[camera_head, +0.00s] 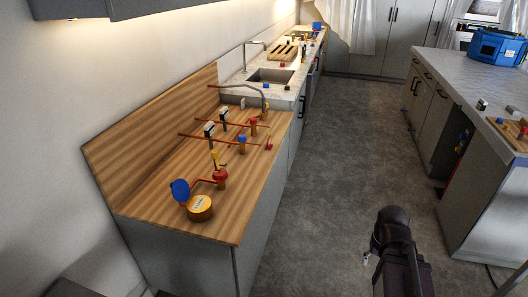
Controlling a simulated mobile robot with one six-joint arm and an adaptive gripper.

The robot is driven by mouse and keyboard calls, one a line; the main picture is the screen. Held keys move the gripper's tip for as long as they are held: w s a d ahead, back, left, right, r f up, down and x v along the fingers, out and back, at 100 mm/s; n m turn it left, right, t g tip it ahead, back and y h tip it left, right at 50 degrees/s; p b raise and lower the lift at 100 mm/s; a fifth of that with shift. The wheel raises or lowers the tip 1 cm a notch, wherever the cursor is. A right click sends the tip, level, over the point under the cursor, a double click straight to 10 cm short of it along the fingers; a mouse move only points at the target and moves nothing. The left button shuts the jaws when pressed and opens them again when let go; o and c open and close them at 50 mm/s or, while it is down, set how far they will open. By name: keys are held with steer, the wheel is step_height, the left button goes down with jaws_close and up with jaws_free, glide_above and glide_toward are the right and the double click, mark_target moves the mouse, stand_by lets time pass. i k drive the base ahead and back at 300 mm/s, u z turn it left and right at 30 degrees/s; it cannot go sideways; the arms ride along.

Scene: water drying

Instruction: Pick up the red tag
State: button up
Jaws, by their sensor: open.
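I cannot tell for sure which red thing is the red tag. A small red piece (269,147) lies near the front edge of the wooden counter (160,178), by the end of a copper pipe. Other red parts on this counter are a red fitting (253,122) on the pipework and a red valve piece (220,174) near the yellow-faced gauge (200,207). A dark link of my arm rises at the lower right, over the floor and apart from the counter. My gripper's fingers do not show.
Copper pipes and a blue disc (180,190) stand on the counter. Beyond is a sink (270,76) with small coloured pieces around it. At right, an island (468,78) carries a blue bag (497,47) and a wooden board (513,132). The grey floor (345,150) between is clear.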

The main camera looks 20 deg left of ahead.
mark_target(269, 146)
steer(key=k, duration=0.35)
steer(key=z, duration=0.45)
steer(key=i, duration=1.05)
steer(key=z, duration=0.3)
steer(key=i, duration=0.85)
steer(key=u, duration=0.45)
steer(key=i, duration=0.6)
steer(key=u, duration=0.8)
steer(key=i, duration=0.45)
steer(key=u, duration=0.25)
